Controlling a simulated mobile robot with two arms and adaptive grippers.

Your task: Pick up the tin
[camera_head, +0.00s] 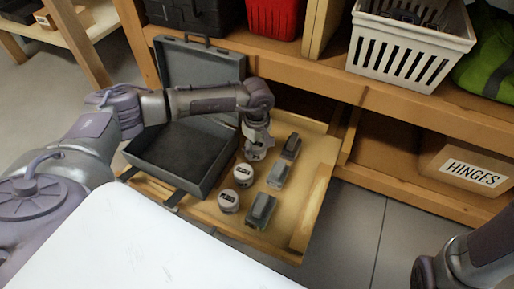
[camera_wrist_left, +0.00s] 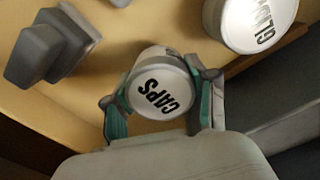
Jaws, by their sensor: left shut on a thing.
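A round tin with a white lid marked CAPS (camera_wrist_left: 163,88) sits between the two fingers of my left gripper (camera_wrist_left: 158,92) in the left wrist view. The gripper is shut on it, one finger at each side. In the head view my left gripper (camera_head: 256,151) points down into the open drawer, and it mostly hides this tin. Two other white-lidded tins, a middle one (camera_head: 243,175) and a front one (camera_head: 228,200), stand in the drawer nearer the front. Another white-lidded tin (camera_wrist_left: 250,22) shows at the upper right of the wrist view. My right gripper is not in view.
An open grey case (camera_head: 185,160) lies left of the tins, its lid raised. Several grey block-shaped items, such as the front one (camera_head: 261,211), stand in a row to the right. The wooden drawer (camera_head: 312,205) has bare room at its right. A HINGES box (camera_head: 470,170) sits on the lower shelf.

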